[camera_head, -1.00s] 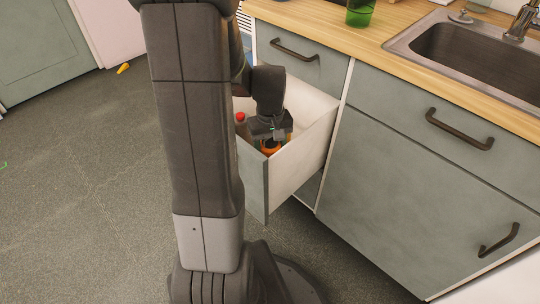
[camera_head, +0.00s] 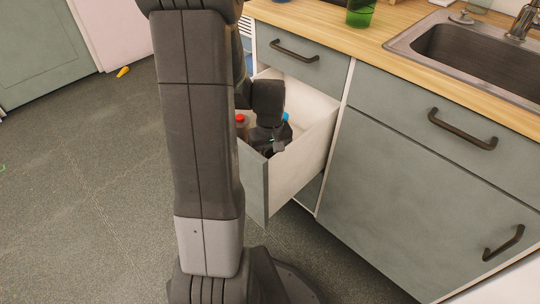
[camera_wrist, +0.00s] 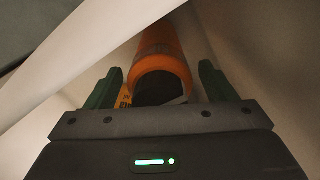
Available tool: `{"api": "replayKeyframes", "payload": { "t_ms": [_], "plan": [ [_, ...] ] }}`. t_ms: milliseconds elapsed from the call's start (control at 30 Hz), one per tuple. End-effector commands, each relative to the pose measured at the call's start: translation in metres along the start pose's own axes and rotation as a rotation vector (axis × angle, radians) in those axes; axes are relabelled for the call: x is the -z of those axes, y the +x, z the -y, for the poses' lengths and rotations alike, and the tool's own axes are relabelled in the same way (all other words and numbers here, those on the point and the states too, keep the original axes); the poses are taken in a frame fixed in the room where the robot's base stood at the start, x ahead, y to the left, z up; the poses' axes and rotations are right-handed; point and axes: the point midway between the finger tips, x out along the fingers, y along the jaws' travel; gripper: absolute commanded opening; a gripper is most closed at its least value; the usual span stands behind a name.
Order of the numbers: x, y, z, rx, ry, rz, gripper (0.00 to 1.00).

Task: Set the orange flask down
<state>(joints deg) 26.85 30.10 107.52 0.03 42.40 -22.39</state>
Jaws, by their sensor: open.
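The orange flask (camera_wrist: 163,52) shows in the wrist view between my two green fingers, with its ring-shaped end towards the camera. It is inside the open drawer (camera_head: 306,153), close to pale drawer walls. In the head view the flask is hidden behind my gripper and the drawer front. My gripper (camera_wrist: 160,78) is open, with a gap visible on each side of the flask. In the head view my gripper (camera_head: 268,147) reaches down into the drawer. Whether the flask rests on the drawer bottom cannot be told.
A red-capped bottle (camera_head: 241,122) stands in the drawer left of my gripper, and a blue-topped item (camera_head: 285,117) shows to its right. The drawer walls surround my gripper closely. The wooden counter (camera_head: 330,32) with a green glass (camera_head: 360,14) and a sink (camera_head: 475,55) lies above.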

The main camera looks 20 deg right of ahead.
Motion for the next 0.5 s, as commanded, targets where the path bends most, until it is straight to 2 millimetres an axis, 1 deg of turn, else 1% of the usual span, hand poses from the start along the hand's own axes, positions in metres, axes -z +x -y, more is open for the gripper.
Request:
{"api": "replayKeyframes", "payload": {
  "t_ms": [67, 167, 500],
  "plan": [
    [0.000, -0.004, 0.000, 0.000, 0.000, -0.001, 0.77],
    [0.001, -0.017, 0.000, -0.001, 0.000, -0.003, 0.77],
    [0.001, -0.090, 0.000, -0.002, 0.000, -0.004, 0.77]
  ]
}}
